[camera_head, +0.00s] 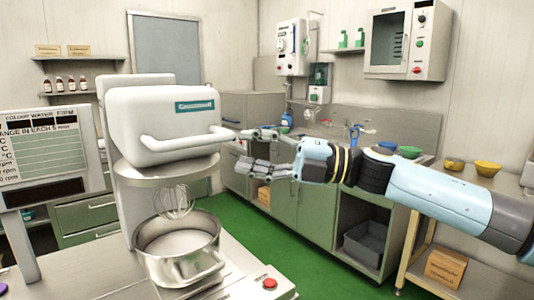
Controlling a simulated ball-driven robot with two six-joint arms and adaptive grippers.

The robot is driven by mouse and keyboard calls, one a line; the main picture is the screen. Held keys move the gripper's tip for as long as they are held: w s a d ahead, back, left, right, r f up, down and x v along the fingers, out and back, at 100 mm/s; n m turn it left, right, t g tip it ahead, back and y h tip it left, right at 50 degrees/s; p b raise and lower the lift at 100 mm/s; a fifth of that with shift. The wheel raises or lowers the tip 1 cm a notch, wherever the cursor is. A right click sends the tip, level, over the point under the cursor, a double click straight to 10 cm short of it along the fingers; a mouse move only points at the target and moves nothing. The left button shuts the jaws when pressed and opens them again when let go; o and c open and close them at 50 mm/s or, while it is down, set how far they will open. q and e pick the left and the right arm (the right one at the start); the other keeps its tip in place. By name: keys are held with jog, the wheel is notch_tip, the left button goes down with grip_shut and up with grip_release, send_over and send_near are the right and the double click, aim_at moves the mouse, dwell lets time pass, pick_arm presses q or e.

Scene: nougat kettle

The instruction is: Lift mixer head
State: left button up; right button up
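The mixer head (165,118) is a white rounded block on a white column, lying level above a steel bowl (178,246). A white bar handle (185,143) runs along its front and right side. A wire whisk (173,200) hangs under the head, its lower end down at the bowl. My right gripper (249,150) reaches in from the right, its fingers spread apart with nothing between them. The fingertips are just right of the handle's end; I cannot tell whether they touch it. My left gripper is out of view.
A display panel (45,155) stands left of the mixer. A red button (269,284) sits on the steel table at the front right. Behind are a counter with green cabinets (305,198) and wall units. Green floor (240,222) lies open between the mixer table and the cabinets.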

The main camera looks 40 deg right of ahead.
jog(key=shift+v, duration=1.45)
